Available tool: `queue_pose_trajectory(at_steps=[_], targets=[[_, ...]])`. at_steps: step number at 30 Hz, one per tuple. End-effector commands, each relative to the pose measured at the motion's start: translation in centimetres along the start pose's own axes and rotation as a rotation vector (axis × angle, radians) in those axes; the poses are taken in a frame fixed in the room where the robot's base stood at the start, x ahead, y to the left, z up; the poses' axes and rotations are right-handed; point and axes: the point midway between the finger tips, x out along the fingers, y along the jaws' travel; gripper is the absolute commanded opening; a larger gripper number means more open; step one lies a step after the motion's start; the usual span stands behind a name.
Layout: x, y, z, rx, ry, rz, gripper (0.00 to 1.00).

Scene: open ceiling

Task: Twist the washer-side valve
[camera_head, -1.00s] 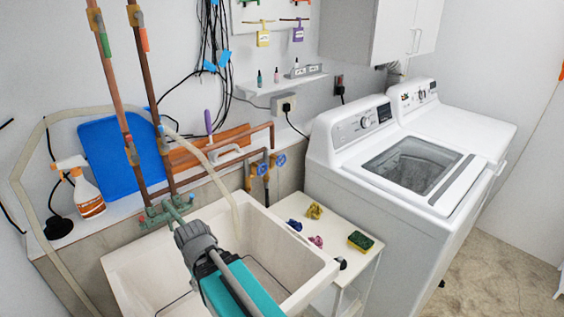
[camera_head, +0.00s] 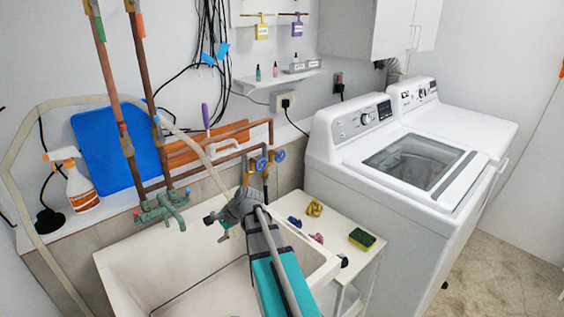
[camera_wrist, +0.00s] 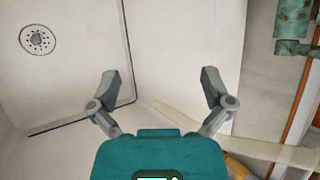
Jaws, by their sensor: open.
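Two brass valves with blue round handles stand side by side on the copper pipes behind the sink. The one nearer the washer (camera_head: 279,156) is on the right, and the other valve (camera_head: 261,164) is just left of it. My gripper (camera_head: 215,228) is over the sink basin, in front of and lower in the picture than the valves, touching neither. In the wrist view its two fingers (camera_wrist: 160,82) are spread wide with nothing between them. A yellow-brown piece (camera_wrist: 236,166) shows at that view's lower edge, too cut off to identify surely.
A green faucet (camera_head: 162,208) sits at the sink's (camera_head: 112,262) back edge, left of my gripper. A pale hose (camera_head: 205,160) droops near the valves. A small table with a sponge (camera_head: 362,239) and crumpled cloths stands between sink and washer (camera_head: 400,170).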

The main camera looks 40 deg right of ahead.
Motion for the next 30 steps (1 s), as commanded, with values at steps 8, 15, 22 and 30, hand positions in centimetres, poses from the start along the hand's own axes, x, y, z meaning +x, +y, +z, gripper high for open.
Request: queue_pose_trajectory(at_steps=[8,15,22,30], targets=[[-3.8,-4.0,-9.7,0.546,-0.101,-0.294,1.0],[-9.4,-5.8,-18.6,1.0,-0.268,-0.54,1.0],[-16.3,-5.8,-27.1,1.39,-0.501,-0.754,1.0],[-22.1,-4.6,-33.1,1.646,-0.728,-0.892,1.0]])
